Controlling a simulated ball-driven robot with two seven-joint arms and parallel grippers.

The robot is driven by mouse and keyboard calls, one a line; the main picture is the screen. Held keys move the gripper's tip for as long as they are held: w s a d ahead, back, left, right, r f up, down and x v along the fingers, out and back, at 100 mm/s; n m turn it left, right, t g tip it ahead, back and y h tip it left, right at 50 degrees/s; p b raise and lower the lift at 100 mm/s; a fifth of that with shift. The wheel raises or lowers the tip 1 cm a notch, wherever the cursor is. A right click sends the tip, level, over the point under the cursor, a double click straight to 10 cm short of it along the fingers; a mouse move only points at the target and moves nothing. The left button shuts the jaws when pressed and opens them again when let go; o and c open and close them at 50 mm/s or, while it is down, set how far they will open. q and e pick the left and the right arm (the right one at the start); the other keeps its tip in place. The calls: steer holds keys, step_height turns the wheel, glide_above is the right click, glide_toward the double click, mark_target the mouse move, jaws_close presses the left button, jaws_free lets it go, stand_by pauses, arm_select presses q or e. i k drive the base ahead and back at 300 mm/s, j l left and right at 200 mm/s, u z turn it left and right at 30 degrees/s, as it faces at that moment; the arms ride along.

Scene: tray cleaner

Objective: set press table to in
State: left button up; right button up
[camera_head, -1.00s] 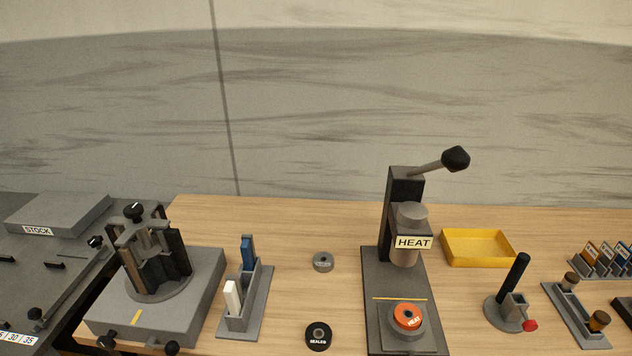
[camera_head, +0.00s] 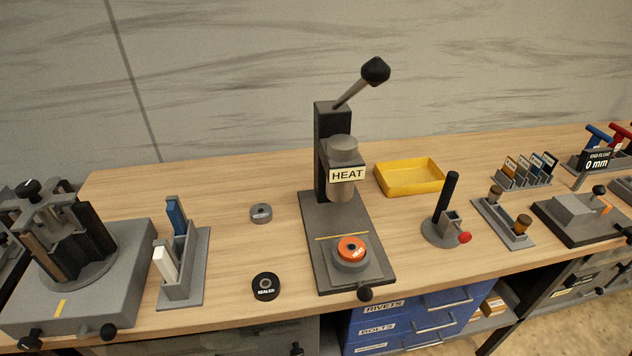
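The press labelled HEAT (camera_head: 331,150) stands on the wooden bench at the middle, its lever with a black knob (camera_head: 375,71) raised to the upper right. The press table (camera_head: 349,258) is a round grey block on the dark base plate, in front of the press head and near the base's front end. An orange ring (camera_head: 351,248) marked HEAT lies on top of it. A yellow line (camera_head: 341,237) crosses the base behind the table. A black knob (camera_head: 364,294) sits at the base's front edge. Neither of my grippers is in view.
A black SEALED ring (camera_head: 266,286) and a grey ring (camera_head: 261,213) lie left of the press. A yellow tray (camera_head: 410,177) and a black post stand (camera_head: 446,210) are to its right. A grey fixture (camera_head: 75,265) stands at the left. Blue drawers (camera_head: 415,320) are below the bench.

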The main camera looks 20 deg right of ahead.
mark_target(341, 271)
steer(key=k+l+z, duration=0.1)
steer(key=z, duration=0.8)
steer(key=i+l, duration=0.05)
steer(key=l, duration=0.05)
